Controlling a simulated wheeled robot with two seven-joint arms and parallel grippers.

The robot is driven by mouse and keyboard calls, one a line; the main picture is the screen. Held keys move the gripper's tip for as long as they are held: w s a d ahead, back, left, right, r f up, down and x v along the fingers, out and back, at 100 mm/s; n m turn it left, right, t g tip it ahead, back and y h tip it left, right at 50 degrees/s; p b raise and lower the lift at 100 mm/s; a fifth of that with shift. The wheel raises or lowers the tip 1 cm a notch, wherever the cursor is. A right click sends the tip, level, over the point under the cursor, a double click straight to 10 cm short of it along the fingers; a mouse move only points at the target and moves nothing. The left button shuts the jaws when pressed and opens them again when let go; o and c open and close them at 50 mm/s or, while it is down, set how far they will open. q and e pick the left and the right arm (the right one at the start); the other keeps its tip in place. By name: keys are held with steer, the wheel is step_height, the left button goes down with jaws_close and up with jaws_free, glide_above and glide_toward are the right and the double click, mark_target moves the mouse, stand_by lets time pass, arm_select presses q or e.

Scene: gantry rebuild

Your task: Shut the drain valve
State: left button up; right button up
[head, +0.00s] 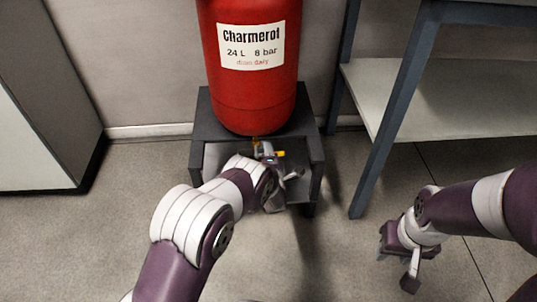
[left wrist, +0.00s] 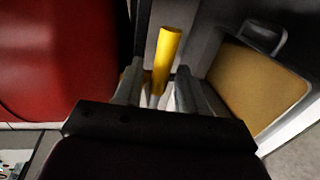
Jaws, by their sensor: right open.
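The drain valve shows a yellow lever handle (head: 280,153) under the red tank (head: 252,95), in the gap of the dark stand. In the left wrist view the yellow handle (left wrist: 167,60) stands upright between my left gripper's two fingers. My left gripper (head: 272,160) is at the valve, partly hidden by my own arm; its fingers (left wrist: 158,85) look apart, with narrow gaps beside the handle. The valve body is mostly hidden. My right gripper (head: 396,262) is open and empty, low over the floor at the right, away from the valve.
The dark stand (head: 318,148) closes in around the valve at the sides and above. A blue-grey shelf frame (head: 398,110) stands at the right and a pale cabinet (head: 40,120) at the left. The floor in front of the stand is clear.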

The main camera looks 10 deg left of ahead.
arm_select(q)
steer(key=p+v, duration=0.6)
steer(key=v, duration=0.6)
steer(key=shift+s+p, duration=0.3)
steer(key=shift+s, duration=0.05)
steer(key=shift+r, duration=0.1)
